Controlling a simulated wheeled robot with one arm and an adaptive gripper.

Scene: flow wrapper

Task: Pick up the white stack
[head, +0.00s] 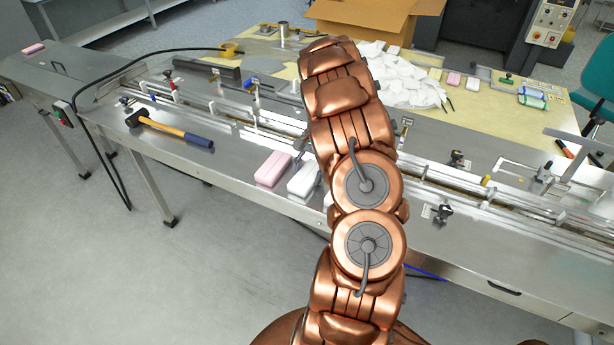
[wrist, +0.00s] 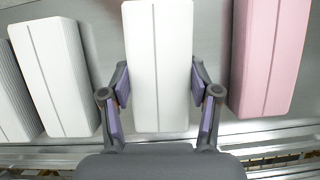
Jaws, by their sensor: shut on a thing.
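In the wrist view, my gripper (wrist: 160,92) has its two purple-padded fingers on either side of a white stack (wrist: 158,45). The fingers are shut on the stack's long sides near its end. The stack is an upright-edged white block with a thin seam along its middle. I cannot tell whether it is lifted off the metal surface. A white stack (head: 304,176) shows just left of my arm there.
A pink stack (wrist: 268,55) lies right of the held one in the wrist view, with a gap. Another white stack (wrist: 50,70) and a further pale one (wrist: 12,100) lie to the left. A hammer (head: 170,129) lies on the metal table (head: 225,165). Guide rails run behind.

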